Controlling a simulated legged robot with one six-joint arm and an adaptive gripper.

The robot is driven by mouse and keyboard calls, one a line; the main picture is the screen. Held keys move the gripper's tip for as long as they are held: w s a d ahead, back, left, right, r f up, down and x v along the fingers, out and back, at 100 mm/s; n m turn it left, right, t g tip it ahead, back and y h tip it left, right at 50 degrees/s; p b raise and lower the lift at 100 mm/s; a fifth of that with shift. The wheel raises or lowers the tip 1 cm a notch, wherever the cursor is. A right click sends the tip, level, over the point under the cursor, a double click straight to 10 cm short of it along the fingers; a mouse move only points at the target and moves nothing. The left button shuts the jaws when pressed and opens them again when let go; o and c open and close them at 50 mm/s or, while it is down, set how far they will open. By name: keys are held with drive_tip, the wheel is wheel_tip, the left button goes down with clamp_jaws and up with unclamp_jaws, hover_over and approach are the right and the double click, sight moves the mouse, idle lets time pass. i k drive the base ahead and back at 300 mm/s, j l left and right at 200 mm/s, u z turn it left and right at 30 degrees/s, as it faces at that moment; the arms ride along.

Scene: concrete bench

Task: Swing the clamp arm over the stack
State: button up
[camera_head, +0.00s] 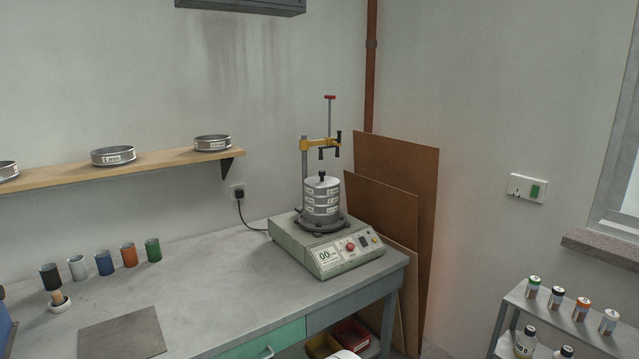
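The sieve shaker (335,252) stands on the bench with a round stack of metal sieves (322,205) on top, capped by a black knob (322,176). A grey post (305,165) rises behind the stack's left side. The yellow clamp arm (317,145) reaches rightward from that post, above the knob's height. It carries a red T-handled screw (330,98) and black grips (339,143). In the picture the arm lies above the stack with a gap; I cannot tell from this view whether it is centred over it. My gripper is not in view.
Brown boards (400,185) lean on the wall right of the shaker. Several coloured cups (105,263) and a dark mat (122,335) sit on the bench (225,270) at left. A shelf (130,163) holds more sieves. A bottle rack (575,325) stands at lower right.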

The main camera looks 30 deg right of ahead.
sight(304, 145)
drive_tip(key=i+l, duration=0.35)
drive_tip(key=l, duration=0.25)
drive_tip(key=i+l+z, duration=0.1)
drive_tip(key=i+l, duration=0.25)
drive_tip(key=l, duration=0.25)
drive_tip(key=i+l, duration=0.35)
drive_tip(key=l, duration=0.25)
drive_tip(key=i+l+z, duration=0.15)
drive_tip(key=i+l, duration=0.25)
drive_tip(key=l, duration=0.2)
drive_tip(key=i+l, duration=0.4)
drive_tip(key=l+z, duration=0.05)
drive_tip(key=l, duration=0.1)
